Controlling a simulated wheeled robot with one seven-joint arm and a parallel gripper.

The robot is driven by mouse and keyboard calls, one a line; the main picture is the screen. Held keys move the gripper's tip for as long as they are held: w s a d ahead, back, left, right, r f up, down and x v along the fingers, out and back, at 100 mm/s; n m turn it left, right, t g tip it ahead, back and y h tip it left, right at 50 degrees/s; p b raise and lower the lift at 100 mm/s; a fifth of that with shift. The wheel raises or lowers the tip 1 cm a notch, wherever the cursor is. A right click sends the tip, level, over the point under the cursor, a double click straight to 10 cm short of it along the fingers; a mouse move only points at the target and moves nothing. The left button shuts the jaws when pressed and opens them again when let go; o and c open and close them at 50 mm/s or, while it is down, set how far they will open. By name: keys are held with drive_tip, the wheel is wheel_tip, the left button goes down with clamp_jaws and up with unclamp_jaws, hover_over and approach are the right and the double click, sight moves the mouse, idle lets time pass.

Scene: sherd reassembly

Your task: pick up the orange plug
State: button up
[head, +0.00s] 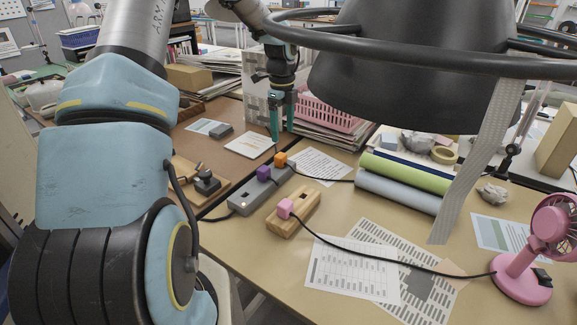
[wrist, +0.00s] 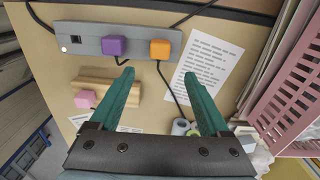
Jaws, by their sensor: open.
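The orange plug (head: 280,159) sits in the far end of a grey power strip (head: 243,203). It also shows as an orange block in the wrist view (wrist: 160,49), with a dark cord running from it. A purple plug (head: 263,173) sits beside it in the same strip, and shows in the wrist view (wrist: 115,46). My gripper (head: 281,136) hangs above the table, over the far side of the strip. In the wrist view its teal fingers (wrist: 159,75) are spread and empty. The orange plug appears beyond the fingertips, apart from them.
A pink plug (head: 285,208) rests on a wooden block (head: 304,213), its cord running to a pink fan (head: 525,255). A pink basket (head: 330,108) stands on papers behind my gripper. Green and blue rolls (head: 400,192) lie right. Printed sheets (head: 350,275) lie in front.

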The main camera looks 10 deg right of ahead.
hover_over(283, 155)
wheel_tip(283, 155, down, 5)
drive_tip(key=shift+s+d+r+p, duration=0.1)
drive_tip(key=shift+p, duration=0.35)
drive_tip(key=shift+f+p, duration=1.05)
drive_tip(key=shift+f, duration=1.85)
drive_tip(key=shift+c, duration=0.3)
clamp_jaws()
